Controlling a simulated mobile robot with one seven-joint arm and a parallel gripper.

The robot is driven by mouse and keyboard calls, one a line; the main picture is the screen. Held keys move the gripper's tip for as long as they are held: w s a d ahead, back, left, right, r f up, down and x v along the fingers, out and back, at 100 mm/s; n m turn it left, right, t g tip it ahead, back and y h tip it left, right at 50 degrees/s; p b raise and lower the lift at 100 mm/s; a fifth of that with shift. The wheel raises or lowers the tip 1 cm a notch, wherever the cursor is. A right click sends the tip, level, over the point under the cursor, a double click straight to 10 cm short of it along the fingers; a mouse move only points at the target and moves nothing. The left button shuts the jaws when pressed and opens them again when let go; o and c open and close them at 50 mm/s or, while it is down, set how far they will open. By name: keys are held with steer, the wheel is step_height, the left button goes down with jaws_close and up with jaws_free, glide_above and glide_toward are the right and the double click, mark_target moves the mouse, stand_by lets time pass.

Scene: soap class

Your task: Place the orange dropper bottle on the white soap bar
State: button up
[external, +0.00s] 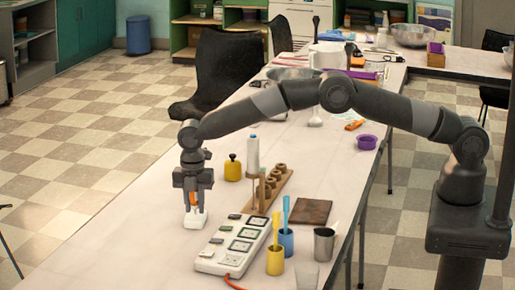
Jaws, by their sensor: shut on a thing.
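My gripper (193,190) points down near the table's left edge, shut on the orange dropper bottle (194,199). Only a small orange part of the bottle shows between the fingers; the rest is hidden by them. The white soap bar (195,221) lies on the table directly below my gripper. The bottle is upright over the bar. I cannot tell whether the two touch.
A yellow bottle (233,168), a white bottle (252,154) and a wooden rack (268,190) stand behind. Yellow (275,261) and blue cups (286,243) stand right. The table left of the bar is clear.

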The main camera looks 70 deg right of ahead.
steer(key=o, duration=1)
steer(key=shift+c, duration=0.2)
